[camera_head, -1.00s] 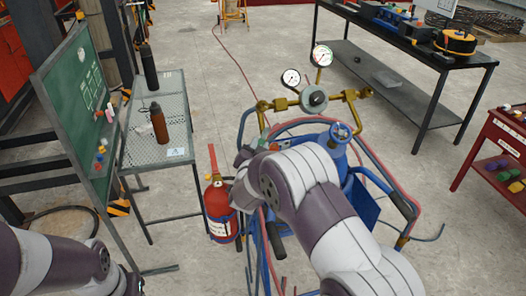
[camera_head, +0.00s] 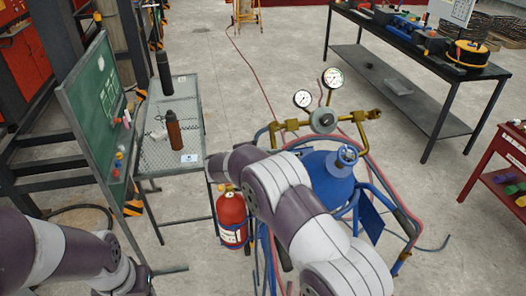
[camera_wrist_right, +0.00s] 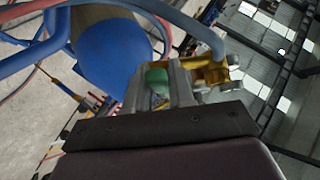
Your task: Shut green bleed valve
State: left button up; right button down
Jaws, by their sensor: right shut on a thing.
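The green bleed valve (camera_wrist_right: 157,80) shows in the right wrist view as a small green part between the two fingers of my right gripper (camera_wrist_right: 160,88). The gripper is shut on it. Brass-yellow fittings (camera_wrist_right: 208,75) lie just beside the right finger. In the head view, my right arm crosses in front of the blue cylinder cart, and its gripper and the green valve cannot be made out. The gauge manifold (camera_head: 323,121) with two round dials stands above the blue cylinder (camera_head: 328,180). My left arm is at the lower left, with its gripper out of the picture.
A red fire extinguisher (camera_head: 231,218) hangs at the cart's left side. Hoses and blue cart rails surround the cylinder. A mesh table (camera_head: 165,150) with bottles and a green board (camera_head: 100,100) stand left. A black workbench (camera_head: 400,90) and red cabinet (camera_head: 500,165) stand right.

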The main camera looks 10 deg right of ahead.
jog(key=shift+w+r+m+g+p, duration=0.15)
jog(key=shift+r+m+g+p, duration=0.15)
jog(key=shift+m+p, duration=0.25)
jog(key=c, duration=1.2)
grip_release()
jog(key=shift+o, duration=0.8)
jog(key=b+v, duration=0.4)
jog(key=v, duration=0.8)
jog(key=shift+s+r, duration=0.2)
jog(key=shift+s, duration=0.05)
jog(key=shift+a, duration=0.15)
